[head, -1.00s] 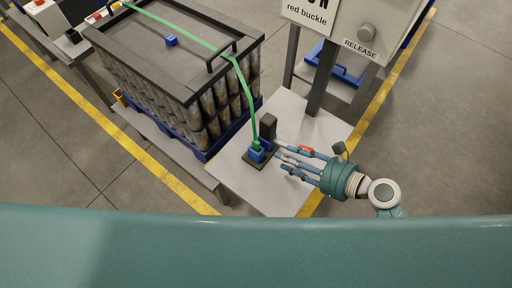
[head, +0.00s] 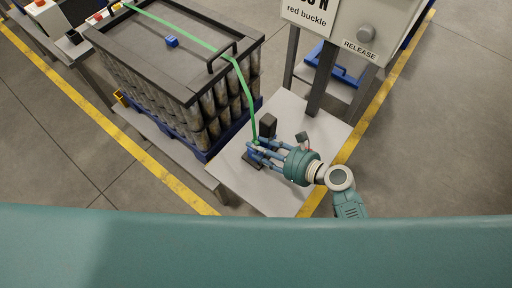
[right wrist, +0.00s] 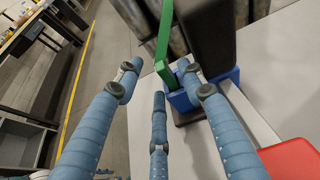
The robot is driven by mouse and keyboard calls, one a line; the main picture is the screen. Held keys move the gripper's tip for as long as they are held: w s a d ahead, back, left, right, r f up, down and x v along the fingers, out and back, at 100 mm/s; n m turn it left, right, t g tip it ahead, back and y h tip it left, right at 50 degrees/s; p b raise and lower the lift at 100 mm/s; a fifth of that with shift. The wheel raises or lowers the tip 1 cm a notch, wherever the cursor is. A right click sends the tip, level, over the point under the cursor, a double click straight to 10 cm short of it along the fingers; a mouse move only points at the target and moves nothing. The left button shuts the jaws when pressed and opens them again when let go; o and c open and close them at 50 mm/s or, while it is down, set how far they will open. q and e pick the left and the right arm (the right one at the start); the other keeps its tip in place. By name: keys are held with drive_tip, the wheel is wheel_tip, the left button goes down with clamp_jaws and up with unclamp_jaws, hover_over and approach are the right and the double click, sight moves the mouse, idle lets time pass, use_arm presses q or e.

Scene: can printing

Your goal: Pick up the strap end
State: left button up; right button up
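The green strap (head: 247,92) runs across the top of the can stack and hangs down to a small blue holder (head: 251,154) on a dark base on the light table. The strap (right wrist: 165,38) also shows in the right wrist view, its end standing in the blue holder (right wrist: 181,100). My right gripper (head: 262,148) is at the holder, its fingers pointing left toward the strap end. In the right wrist view its fingers (right wrist: 165,85) are spread, with the strap end just beyond the tips; no firm grip shows. My left gripper is not in view.
A dark upright block (head: 269,125) stands just behind the holder. A red piece (right wrist: 292,158) lies at the lower right of the right wrist view. The can stack (head: 190,115) is to the left, and a panel post (head: 323,80) rises behind the table.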

drive_tip(key=shift+w+d, duration=0.1)
drive_tip(key=shift+w, duration=0.05)
drive_tip(key=shift+w, duration=0.1)
clamp_jaws()
drive_tip(key=shift+r, duration=0.1)
